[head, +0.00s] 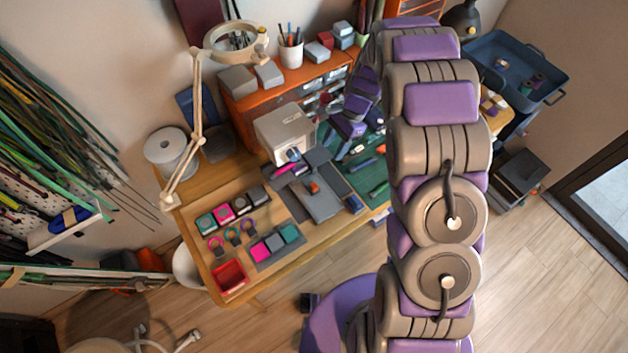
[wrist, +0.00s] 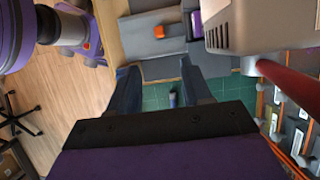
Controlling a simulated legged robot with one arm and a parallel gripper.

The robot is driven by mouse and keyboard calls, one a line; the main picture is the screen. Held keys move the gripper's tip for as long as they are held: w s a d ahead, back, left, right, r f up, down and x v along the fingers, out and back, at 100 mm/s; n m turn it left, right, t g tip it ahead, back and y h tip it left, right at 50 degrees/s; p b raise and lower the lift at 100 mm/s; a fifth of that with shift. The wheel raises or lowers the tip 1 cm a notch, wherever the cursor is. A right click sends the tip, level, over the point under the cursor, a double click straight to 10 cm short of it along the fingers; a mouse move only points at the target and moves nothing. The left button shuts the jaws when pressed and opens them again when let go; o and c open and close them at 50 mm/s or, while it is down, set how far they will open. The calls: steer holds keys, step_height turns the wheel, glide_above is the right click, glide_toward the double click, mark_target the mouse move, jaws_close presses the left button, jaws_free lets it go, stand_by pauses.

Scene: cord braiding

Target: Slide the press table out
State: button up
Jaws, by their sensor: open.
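The press is a pale box-shaped machine (head: 283,133) on the workbench; its body (wrist: 265,22) fills the upper right of the wrist view. The press table appears to be the flat grey plate (head: 322,206) in front of it, with a small orange piece (head: 312,187) on it. In the head view my arm partly hides the gripper and the bench beside the press.
A green cutting mat (wrist: 150,96) lies under my fingers. A lamp (head: 197,130) stands left of the press, and an orange drawer unit (head: 240,115) behind it. Coloured blocks, rings and a red tray (head: 229,277) occupy the bench's left part. A blue bin (head: 515,67) is at right.

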mark_target(315, 184)
steer(key=b+x, duration=0.2)
steer(key=x, duration=1.5)
steer(key=shift+b, duration=0.3)
jaws_close()
